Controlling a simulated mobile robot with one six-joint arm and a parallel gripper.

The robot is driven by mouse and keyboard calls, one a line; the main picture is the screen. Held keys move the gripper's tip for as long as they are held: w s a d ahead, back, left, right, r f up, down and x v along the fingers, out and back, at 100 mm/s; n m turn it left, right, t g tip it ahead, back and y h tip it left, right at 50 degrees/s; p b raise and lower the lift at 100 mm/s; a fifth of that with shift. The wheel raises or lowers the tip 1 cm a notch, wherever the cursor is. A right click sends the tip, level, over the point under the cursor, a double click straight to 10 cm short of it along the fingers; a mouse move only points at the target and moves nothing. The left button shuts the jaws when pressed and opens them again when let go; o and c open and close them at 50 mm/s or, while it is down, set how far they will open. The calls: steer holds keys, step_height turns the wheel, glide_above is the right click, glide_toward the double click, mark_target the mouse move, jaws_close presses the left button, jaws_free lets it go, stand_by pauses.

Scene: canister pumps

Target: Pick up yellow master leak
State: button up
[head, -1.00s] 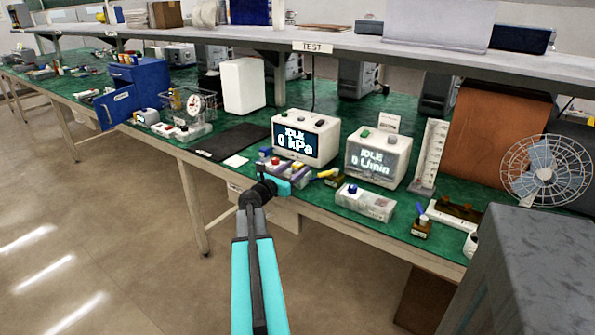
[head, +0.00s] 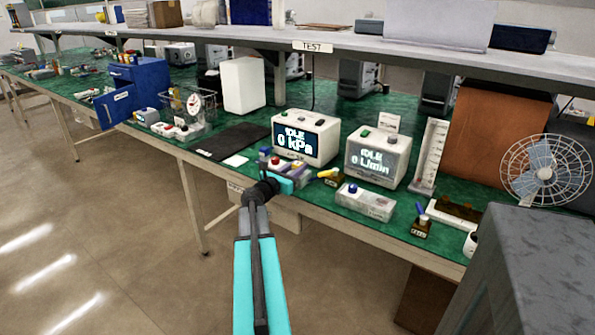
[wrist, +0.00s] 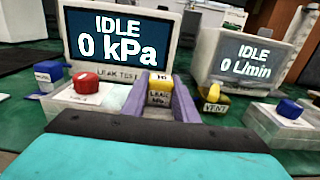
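A red-button box (wrist: 86,82) stands left of the holder; a yellow-handled VENT piece (wrist: 213,102) and blue-knob box (wrist: 290,110) stand right. Behind are the kPa display (head: 306,137) and L/min display (head: 378,156). A dark mat (head: 234,141) lies left. A grey cabinet (head: 535,270) is at right front.

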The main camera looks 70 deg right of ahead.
mark_target(298, 163)
steer(key=shift+r, duration=0.2)
steer(key=shift+c, duration=0.2)
step_height(298, 163, up, 2)
steer(key=shift+r, duration=0.55)
steer(key=s+a+r+p, duration=0.1)
steer(key=s+a+p, duration=0.1)
steer(key=a+p, duration=0.3)
steer(key=s+a+p, duration=0.1)
steer(key=a+p, duration=0.4)
steer(key=a, duration=0.3)
steer(key=shift+s+r, duration=0.35)
steer(key=a+p, duration=0.1)
steer(key=p, duration=0.4)
steer(key=shift+s+a, duration=0.15)
steer(key=shift+s+a+p, duration=0.1)
steer(key=shift+a+p, duration=0.2)
steer(key=shift+p, duration=0.9)
